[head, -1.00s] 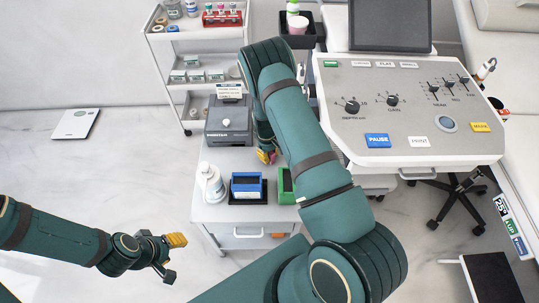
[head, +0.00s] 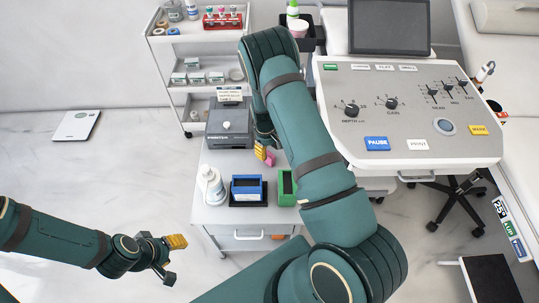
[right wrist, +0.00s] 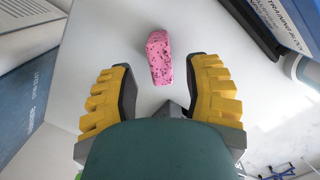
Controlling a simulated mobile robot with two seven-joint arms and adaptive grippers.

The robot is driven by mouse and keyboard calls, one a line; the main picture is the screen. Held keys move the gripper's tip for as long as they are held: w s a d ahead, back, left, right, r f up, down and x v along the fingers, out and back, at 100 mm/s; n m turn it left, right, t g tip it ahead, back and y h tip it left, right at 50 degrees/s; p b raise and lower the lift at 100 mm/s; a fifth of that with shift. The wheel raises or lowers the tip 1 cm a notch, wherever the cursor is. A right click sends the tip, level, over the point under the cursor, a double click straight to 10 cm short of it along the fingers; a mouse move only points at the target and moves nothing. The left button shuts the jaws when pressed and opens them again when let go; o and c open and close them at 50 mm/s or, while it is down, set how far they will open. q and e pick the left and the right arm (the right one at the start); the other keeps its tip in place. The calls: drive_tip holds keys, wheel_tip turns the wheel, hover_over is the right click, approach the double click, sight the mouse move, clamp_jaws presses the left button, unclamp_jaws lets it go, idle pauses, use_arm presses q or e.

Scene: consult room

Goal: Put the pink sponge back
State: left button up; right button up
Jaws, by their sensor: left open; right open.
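The pink sponge (right wrist: 159,58), speckled with darker spots, lies on a white surface in the right wrist view. It is ahead of and between the two yellow fingers of my right gripper (right wrist: 160,84), with a gap on each side. In the head view, a small pink patch of the sponge (head: 270,159) shows beside my right gripper (head: 262,152), over the white cart top (head: 222,214). My arm covers part of that area. My left gripper (head: 172,259) is open and empty over the floor at lower left.
On the cart top stand a grey printer (head: 228,127), a white bottle (head: 211,186), a blue-framed box (head: 246,188) and a green-framed holder (head: 287,188). The ultrasound console (head: 410,110) stands to the right. A shelf trolley (head: 196,52) stands behind. The floor at left is mostly clear.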

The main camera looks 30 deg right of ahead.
sight(249, 188)
drive_tip(key=r, duration=0.5)
drive_tip(key=r+p, duration=0.1)
drive_tip(key=r, duration=0.1)
drive_tip(key=shift+w+a+r, duration=0.2)
drive_tip(key=shift+w+r, duration=0.05)
drive_tip(key=shift+w, duration=0.1)
drive_tip(key=s+a+f+m, duration=0.1)
drive_tip(key=s+a, duration=0.2)
drive_tip(key=a, duration=0.1)
drive_tip(key=s+a+f+t+y, duration=0.1)
drive_tip(key=s+a, duration=0.3)
drive_tip(key=s+a+f+m+y, duration=0.1)
drive_tip(key=s+a, duration=0.2)
drive_tip(key=a, duration=0.1)
drive_tip(key=shift+s+a+f+m, duration=0.15)
drive_tip(key=shift+a+f+m, duration=0.05)
drive_tip(key=shift+f+m, duration=0.1)
use_arm(q)
drive_tip(key=shift+r, duration=0.65)
use_arm(e)
drive_tip(key=s+a+r+m+t+y, duration=0.1)
drive_tip(key=s+a+r+t+y, duration=0.1)
drive_tip(key=s+a, duration=0.6)
drive_tip(key=shift+s+a+r+m, duration=0.3)
drive_tip(key=shift+a+r+m, duration=0.1)
drive_tip(key=shift+a+r, duration=0.4)
drive_tip(key=shift+d+r, duration=0.1)
drive_tip(key=shift+d, duration=0.05)
